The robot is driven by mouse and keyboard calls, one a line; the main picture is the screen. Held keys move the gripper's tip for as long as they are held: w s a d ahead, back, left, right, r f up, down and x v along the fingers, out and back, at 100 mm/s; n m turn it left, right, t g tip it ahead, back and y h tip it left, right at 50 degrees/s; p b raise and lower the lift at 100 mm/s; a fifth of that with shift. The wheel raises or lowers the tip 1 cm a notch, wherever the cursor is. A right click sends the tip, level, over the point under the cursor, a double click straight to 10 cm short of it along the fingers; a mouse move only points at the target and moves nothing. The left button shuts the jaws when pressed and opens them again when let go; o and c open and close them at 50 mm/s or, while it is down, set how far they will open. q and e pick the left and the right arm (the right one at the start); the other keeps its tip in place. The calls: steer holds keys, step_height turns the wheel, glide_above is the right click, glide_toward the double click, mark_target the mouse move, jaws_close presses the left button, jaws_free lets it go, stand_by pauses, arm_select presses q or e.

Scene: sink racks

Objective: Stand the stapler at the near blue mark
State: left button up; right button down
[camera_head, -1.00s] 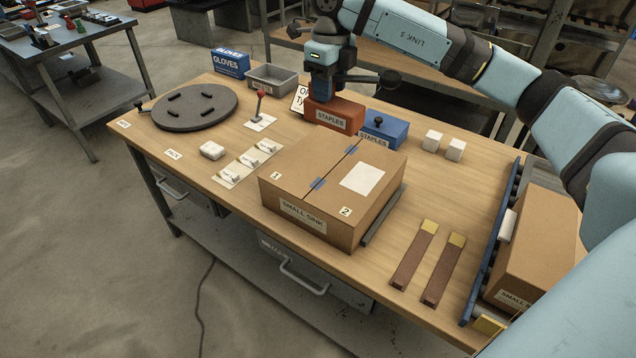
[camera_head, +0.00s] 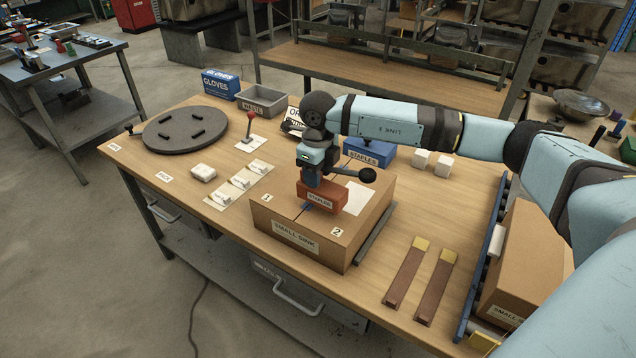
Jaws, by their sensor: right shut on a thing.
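The red stapler (camera_head: 320,197) is held upright by my right gripper (camera_head: 318,177), which is shut on it. They are over the middle of the top of the small sink carton (camera_head: 275,217). I cannot tell whether the stapler's underside touches the carton. The near blue mark (camera_head: 306,208) lies on the carton's seam, just in front of and left of the stapler, partly covered by it in this view. The far blue mark is hidden behind the stapler and gripper. My left gripper is not in view.
A blue staples box (camera_head: 370,152) and two white blocks (camera_head: 432,161) stand behind the carton. Two brown strips (camera_head: 407,278) lie to its right. A lever (camera_head: 250,128), white pieces (camera_head: 240,180) and a round dark turntable (camera_head: 186,130) are left.

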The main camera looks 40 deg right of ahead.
mark_target(322, 187)
step_height(322, 187, down, 3)
steer(key=shift+f, duration=0.15)
steer(key=shift+f, duration=0.2)
steer(key=c, duration=0.6)
jaws_free()
